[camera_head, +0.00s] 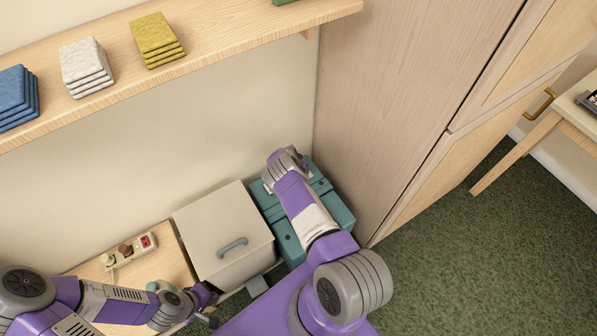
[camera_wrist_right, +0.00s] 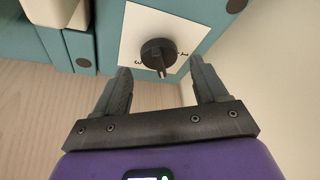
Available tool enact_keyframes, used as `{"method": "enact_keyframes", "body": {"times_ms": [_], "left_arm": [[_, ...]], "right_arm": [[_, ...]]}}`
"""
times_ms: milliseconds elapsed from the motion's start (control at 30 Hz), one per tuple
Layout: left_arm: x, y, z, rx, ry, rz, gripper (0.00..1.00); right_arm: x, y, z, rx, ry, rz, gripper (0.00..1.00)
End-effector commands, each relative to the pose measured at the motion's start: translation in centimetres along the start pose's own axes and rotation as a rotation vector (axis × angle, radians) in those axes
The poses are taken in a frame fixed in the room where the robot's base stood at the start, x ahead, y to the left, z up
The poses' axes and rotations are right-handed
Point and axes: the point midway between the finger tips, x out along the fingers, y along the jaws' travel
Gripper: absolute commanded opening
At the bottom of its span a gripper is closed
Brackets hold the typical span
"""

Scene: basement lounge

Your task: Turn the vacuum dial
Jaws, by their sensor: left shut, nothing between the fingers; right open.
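The vacuum dial (camera_wrist_right: 158,52) is a round black knob with a ridge, on a white plate (camera_wrist_right: 135,22) with small marks. The plate is on a teal unit (camera_wrist_right: 52,48), which also shows in the head view (camera_head: 338,208) beside the wardrobe. In the right wrist view my right gripper (camera_wrist_right: 160,80) is open, one finger on each side below the dial. The knob's ridge points down between the fingers, and nothing is gripped. In the head view my right arm hides the dial. My left gripper (camera_head: 208,306) is shut and empty at the lower left.
A grey-white box with a handle (camera_head: 222,215) stands left of the teal unit. A power strip (camera_head: 130,252) lies on a low wooden surface (camera_head: 170,265). A wall shelf (camera_head: 220,50) carries folded cloths above.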

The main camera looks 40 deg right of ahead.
Motion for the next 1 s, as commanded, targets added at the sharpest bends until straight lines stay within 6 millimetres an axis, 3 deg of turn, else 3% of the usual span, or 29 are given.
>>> {"method": "enact_keyframes", "body": {"times_ms": [133, 467, 833, 1000], "left_arm": [[0.93, -0.35, -0.03, 0.0, 0.0, 0.0, 0.0], [0.96, -0.36, -0.04, 0.0, 0.0, 0.0, 0.0], [0.97, -0.36, -0.04, 0.0, 0.0, 0.0, 0.0], [0.96, -0.36, -0.04, 0.0, 0.0, 0.0, 0.0]], "right_arm": [[1.43, -0.02, 0.06, 0.0, 0.0, -0.001, 0.72], [1.6, -0.01, -0.01, 0.0, 0.0, 0.0, 0.72], [1.59, -0.02, -0.01, 0.0, 0.0, 0.0, 0.19], [1.58, 0.0, -0.02, -0.006, -0.001, -0.003, 0.18]]}}
